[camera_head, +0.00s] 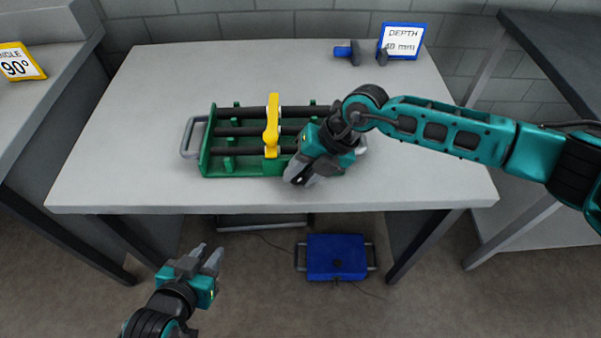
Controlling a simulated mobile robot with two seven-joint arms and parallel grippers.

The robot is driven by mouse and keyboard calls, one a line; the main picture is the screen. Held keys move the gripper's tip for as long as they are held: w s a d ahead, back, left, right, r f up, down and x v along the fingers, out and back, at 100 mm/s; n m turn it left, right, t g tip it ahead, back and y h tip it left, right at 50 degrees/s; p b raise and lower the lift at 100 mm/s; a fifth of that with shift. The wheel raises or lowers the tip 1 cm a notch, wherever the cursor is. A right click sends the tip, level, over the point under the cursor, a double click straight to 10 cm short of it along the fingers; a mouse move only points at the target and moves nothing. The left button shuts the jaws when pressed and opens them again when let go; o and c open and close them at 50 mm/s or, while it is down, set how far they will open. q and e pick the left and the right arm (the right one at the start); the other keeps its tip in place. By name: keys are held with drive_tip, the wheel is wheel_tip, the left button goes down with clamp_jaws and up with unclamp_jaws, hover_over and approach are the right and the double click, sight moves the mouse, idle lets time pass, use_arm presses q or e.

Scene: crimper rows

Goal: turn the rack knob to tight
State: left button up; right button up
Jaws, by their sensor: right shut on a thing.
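The green rack (215,160) lies on the grey table, with several dark rods (240,132) across it and a yellow bar (272,125) standing over them near the middle. My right gripper (298,179) is at the rack's front edge, right of the yellow bar, with its fingers shut on a small dark part that I take to be the rack knob. The fingers and wrist hide most of the knob, so its setting cannot be read. My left gripper (207,256) is open and empty, in front of the table and below its edge.
A blue-framed sign (401,41) reading "DEPTH 40 mm" stands at the back right, beside a blue-and-dark tool (348,52). A yellow sign (20,62) reads "90°" on the left counter. A blue box (336,257) is on the floor. The table's left side is clear.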

drive_tip(key=shift+d+f+y, duration=0.1)
drive_tip(key=shift+y, duration=0.3)
drive_tip(key=o, duration=1)
drive_tip(key=shift+o, duration=0.2)
